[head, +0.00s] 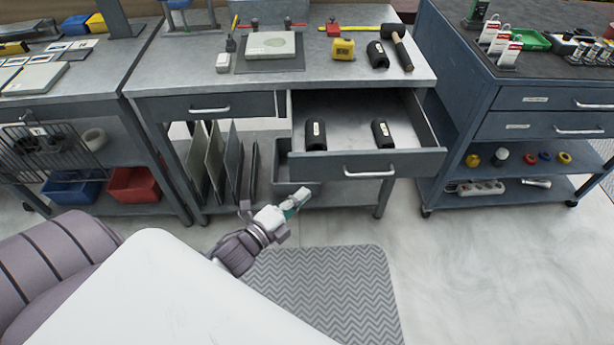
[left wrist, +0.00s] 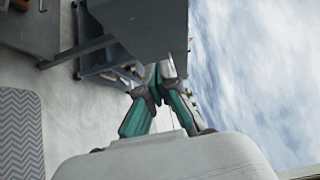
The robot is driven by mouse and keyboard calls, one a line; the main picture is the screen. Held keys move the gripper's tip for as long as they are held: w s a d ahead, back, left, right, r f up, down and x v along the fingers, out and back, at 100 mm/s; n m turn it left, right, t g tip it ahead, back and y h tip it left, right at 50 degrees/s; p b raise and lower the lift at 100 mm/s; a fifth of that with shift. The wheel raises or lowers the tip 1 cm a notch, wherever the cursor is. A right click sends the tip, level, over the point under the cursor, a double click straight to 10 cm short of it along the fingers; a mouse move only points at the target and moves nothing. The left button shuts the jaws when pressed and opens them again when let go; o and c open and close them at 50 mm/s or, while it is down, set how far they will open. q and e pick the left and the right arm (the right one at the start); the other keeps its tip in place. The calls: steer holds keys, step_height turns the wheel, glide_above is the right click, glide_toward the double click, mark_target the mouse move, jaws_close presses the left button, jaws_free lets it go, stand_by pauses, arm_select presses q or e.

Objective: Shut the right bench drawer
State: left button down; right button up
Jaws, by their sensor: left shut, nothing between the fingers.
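The right bench drawer (head: 367,164) is pulled out from under the grey workbench top. Its front has a silver bar handle (head: 369,173), and two black cylinders (head: 316,135) lie inside. My left gripper (head: 303,194) is shut and empty. In the head view it appears just below the left end of the drawer front, apart from the handle. In the left wrist view my left gripper (left wrist: 163,70) shows with its fingertips close to a grey panel (left wrist: 142,28); I cannot tell whether they touch. My right gripper is not in view.
The left bench drawer (head: 215,108) is closed. A stone block, yellow tape measure and mallet (head: 402,50) lie on the bench top. A blue tool cart (head: 520,115) stands to the right. A grey zigzag mat (head: 330,290) covers floor in front; the floor at right is clear.

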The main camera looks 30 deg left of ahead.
mark_target(316, 170)
arm_select(q)
steer(key=w, duration=0.2)
steer(key=w+a, duration=0.1)
steer(key=w, duration=0.2)
steer(key=shift+a, duration=0.2)
steer(key=shift+w+a, duration=0.2)
steer(key=shift+w, duration=0.2)
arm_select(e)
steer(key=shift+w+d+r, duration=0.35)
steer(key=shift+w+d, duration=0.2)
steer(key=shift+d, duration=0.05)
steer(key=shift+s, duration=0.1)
